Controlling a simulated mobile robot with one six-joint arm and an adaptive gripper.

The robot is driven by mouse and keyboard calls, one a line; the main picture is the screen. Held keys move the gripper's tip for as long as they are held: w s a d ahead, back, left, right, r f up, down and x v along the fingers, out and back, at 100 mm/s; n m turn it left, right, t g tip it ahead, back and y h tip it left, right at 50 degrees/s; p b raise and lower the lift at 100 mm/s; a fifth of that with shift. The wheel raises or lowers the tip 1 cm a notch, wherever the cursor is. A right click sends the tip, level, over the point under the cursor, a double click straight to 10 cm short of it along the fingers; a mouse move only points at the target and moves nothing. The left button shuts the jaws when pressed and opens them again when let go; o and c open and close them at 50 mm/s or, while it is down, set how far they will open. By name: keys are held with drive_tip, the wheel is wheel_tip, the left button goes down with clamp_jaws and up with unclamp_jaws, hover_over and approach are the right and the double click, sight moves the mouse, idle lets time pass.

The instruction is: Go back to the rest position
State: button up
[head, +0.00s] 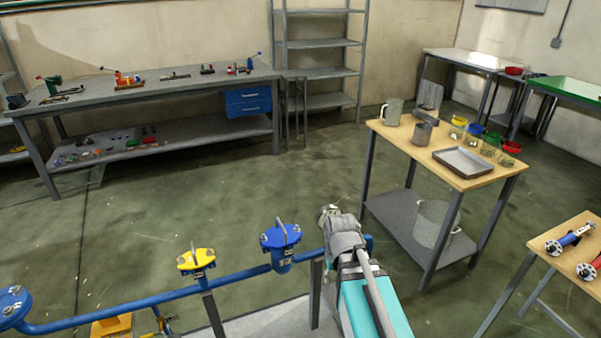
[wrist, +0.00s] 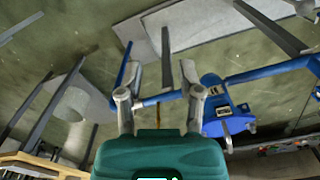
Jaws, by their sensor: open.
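My gripper (head: 329,211) is at the end of my outstretched arm, just right of the blue valve body (head: 281,240) on the blue pipe (head: 125,312). In the wrist view the two fingers of my gripper (wrist: 158,78) are spread apart, with nothing held between them. The same blue valve body (wrist: 218,110) shows there just right of the right finger, and the pipe (wrist: 265,75) runs behind the fingers. I cannot tell whether the fingers touch the pipe.
A yellow valve (head: 196,261) and another blue one (head: 14,303) sit further left on the pipe. A wooden-topped table (head: 455,176) with a metal tray, beakers and coloured bowls stands to the right. A grey workbench (head: 150,82) stands at the back left. The floor between is clear.

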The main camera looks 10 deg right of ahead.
wheel_tip(320, 180, up, 6)
drive_tip(key=s+p, duration=0.1)
drive_tip(key=p, duration=0.4)
drive_tip(key=shift+s+d+n, duration=0.3)
drive_tip(key=shift+s+d, duration=0.1)
drive_tip(key=shift+d+r, duration=0.1)
